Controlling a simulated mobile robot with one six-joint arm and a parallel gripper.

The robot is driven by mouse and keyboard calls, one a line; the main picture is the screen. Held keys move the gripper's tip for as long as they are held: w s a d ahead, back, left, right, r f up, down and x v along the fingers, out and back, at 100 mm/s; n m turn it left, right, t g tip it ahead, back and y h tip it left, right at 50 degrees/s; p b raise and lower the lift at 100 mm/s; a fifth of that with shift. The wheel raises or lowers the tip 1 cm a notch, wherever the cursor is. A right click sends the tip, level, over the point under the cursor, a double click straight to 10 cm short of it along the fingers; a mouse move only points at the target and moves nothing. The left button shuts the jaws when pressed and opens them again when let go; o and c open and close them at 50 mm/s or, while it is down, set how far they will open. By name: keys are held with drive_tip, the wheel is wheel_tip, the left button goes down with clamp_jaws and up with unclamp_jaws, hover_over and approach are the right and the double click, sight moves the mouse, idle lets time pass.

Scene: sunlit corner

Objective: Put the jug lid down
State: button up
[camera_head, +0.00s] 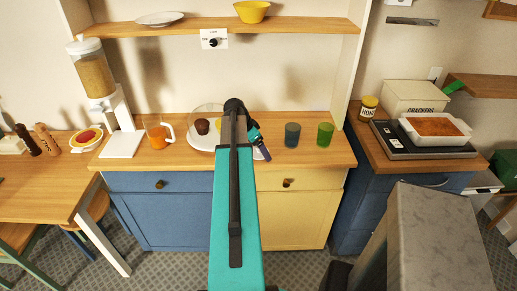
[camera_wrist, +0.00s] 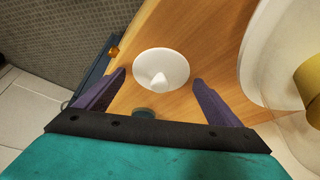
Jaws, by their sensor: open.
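The jug lid (camera_wrist: 170,58) is a white disc with a pointed knob. In the wrist view it appears to lie flat on the wooden counter, knob toward the camera. My gripper (camera_wrist: 160,78) is open, its two purple fingers spread to either side of the lid in the picture, with a visible gap from each. A clear jug (camera_head: 155,133) with orange liquid stands on the counter at left, without a visible lid.
A white plate with a clear dome (camera_head: 196,140) and a dark round item stands just left of my gripper. A blue-grey cup (camera_head: 292,134) and a green cup (camera_head: 325,134) stand to the right. The counter's front edge (camera_head: 310,164) is close.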

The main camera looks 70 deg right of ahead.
drive_tip(key=shift+r, duration=0.15)
drive_tip(key=b+v, duration=0.2)
drive_tip(key=v, duration=1)
idle(0.3)
idle(0.8)
